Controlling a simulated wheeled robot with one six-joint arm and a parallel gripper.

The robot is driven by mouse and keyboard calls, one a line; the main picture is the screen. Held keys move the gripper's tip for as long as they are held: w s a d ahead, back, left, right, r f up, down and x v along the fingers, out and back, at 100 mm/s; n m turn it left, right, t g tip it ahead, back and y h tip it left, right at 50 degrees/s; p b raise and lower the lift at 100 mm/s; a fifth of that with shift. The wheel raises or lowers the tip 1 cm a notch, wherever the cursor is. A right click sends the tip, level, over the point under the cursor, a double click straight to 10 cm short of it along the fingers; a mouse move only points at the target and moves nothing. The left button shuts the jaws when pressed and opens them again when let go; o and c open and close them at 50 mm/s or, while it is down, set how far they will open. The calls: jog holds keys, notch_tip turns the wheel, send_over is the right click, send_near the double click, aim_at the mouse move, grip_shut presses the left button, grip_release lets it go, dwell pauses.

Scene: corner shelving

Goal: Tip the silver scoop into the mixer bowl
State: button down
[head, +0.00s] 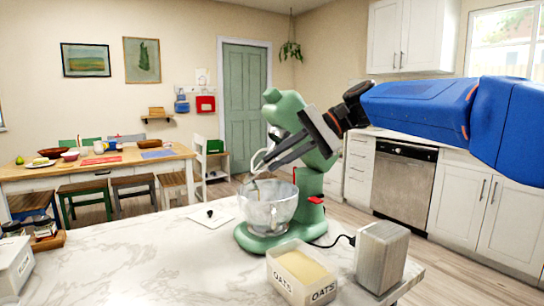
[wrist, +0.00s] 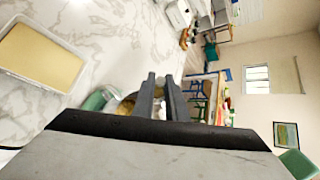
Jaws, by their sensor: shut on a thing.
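The silver scoop (head: 258,160) shows as a pale curved shape at my fingertips, above the bowl; its outline is thin and partly hidden, so its tilt and contents are unclear. My gripper (head: 268,160) is shut on it, reaching in from the right across the mixer. In the wrist view, my two fingers (wrist: 160,92) have a small grey piece between their tips. The clear mixer bowl (head: 268,210) sits on the green mixer (head: 312,178), whose head is raised. In the wrist view, the bowl (wrist: 127,104) is mostly hidden behind my fingers, with something tan inside.
An open oats box (head: 318,291) with pale filling stands in front of the mixer, beside a grey block (head: 381,257). A small dark item on a white card (head: 212,217) lies left of the bowl. The marble counter (head: 150,260) is mostly clear at left.

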jog(key=d+f+y, duration=0.5)
jog(key=f+y, duration=0.1)
jog(key=y, duration=0.2)
jog(key=shift+w+d+f+g, duration=0.3)
jog(key=shift+d+f, duration=0.05)
jog(key=shift+f, duration=0.05)
dwell(0.5)
dwell(0.6)
